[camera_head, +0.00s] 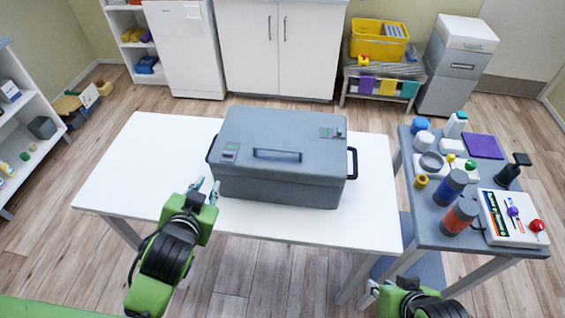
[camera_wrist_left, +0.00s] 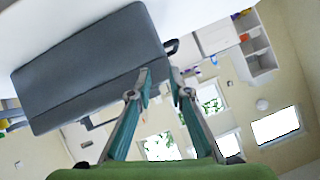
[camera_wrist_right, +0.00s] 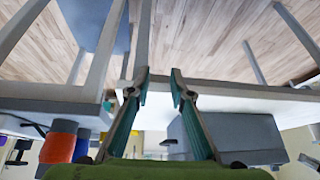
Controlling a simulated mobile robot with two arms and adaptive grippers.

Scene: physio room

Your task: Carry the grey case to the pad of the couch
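My left gripper (camera_head: 204,188) is open and empty, close to the case's front left corner, near the left handle (camera_head: 211,148). My right gripper (camera_head: 376,288) is open and empty, low in front of the table's right end, away from the case. I cannot make out the couch for certain.
A grey side table (camera_head: 430,230) with bottles, jars and a white box stands to the right, near my right arm. A green surface (camera_head: 40,310) shows at the bottom left; I cannot tell what it is. The white table is clear left of the case.

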